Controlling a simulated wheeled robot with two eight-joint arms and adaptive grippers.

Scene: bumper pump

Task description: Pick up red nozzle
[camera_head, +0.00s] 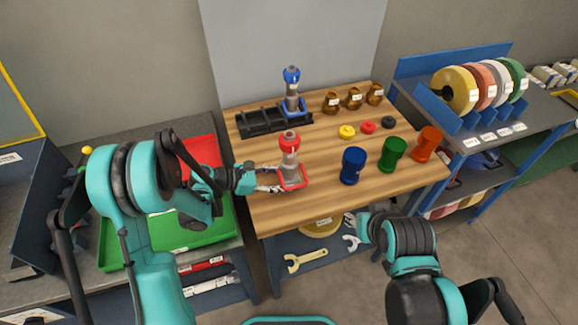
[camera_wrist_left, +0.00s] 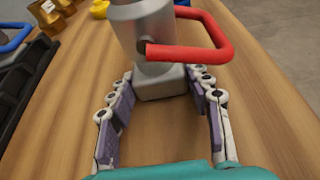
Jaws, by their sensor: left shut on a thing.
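The red nozzle (camera_head: 289,148) stands upright near the left front of the wooden table, with a red top, a grey body and a red loop handle. In the left wrist view its grey body and red handle (camera_wrist_left: 205,50) fill the top middle; its top is out of frame. My left gripper (camera_head: 276,180) comes in from the left, low on the nozzle. In the left wrist view its fingers (camera_wrist_left: 163,92) are shut on the grey lower body, one on each side.
Blue (camera_head: 352,166), green (camera_head: 392,154) and orange (camera_head: 427,144) cups stand to the right. Brown jars (camera_head: 353,98) and coloured rings (camera_head: 367,127) are farther back. A green tray (camera_head: 108,245) lies left.

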